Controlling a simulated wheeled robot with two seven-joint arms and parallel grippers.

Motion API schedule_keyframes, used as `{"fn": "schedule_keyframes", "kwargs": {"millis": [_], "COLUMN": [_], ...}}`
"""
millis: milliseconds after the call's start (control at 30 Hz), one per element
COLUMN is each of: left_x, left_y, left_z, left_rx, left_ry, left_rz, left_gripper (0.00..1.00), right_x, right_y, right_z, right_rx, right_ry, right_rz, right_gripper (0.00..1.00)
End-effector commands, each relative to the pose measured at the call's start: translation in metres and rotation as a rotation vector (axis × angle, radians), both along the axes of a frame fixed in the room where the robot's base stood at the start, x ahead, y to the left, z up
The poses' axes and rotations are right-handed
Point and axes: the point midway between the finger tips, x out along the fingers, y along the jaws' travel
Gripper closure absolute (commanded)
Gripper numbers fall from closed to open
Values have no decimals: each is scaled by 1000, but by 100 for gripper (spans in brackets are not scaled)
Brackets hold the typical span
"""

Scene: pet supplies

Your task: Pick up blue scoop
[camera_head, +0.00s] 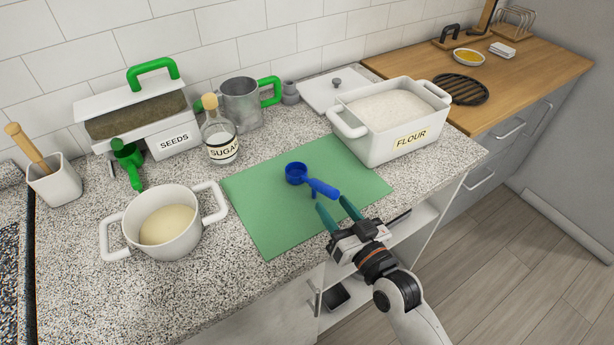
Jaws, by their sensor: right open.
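The blue scoop (297,174) lies on the green mat (264,215), with its round bowl to the left and its handle (323,188) pointing right and toward the front edge. My right gripper (336,210) comes in from the lower right. Its two teal fingers are apart, just in front of the scoop's handle, with nothing between them that I can make out. I cannot tell whether a fingertip touches the handle. My left gripper does not show.
A white pot (160,225) stands left of the mat, a flour container (393,135) at its right rear. Behind are a sugar bottle (219,140), metal mug (241,103) and seeds box (174,141). A green scoop (129,158) leans beside the box. The mat is otherwise clear.

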Motion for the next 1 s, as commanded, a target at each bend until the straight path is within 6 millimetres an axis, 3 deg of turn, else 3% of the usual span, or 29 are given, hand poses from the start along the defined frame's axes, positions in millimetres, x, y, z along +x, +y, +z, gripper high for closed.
{"fn": "schedule_keyframes", "kwargs": {"millis": [500,800,867,1000], "left_x": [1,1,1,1], "left_y": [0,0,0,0], "left_z": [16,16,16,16], "left_rx": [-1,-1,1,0], "left_ry": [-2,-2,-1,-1], "left_rz": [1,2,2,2], "left_gripper": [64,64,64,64], "right_x": [51,57,57,56], "right_y": [30,33,33,33], "right_z": [3,1,1,1], "right_rx": [-1,-3,-3,-2], "right_ry": [1,1,1,1], "right_rz": [-1,-1,-1,-1], "right_gripper": [54,54,60,83]}}
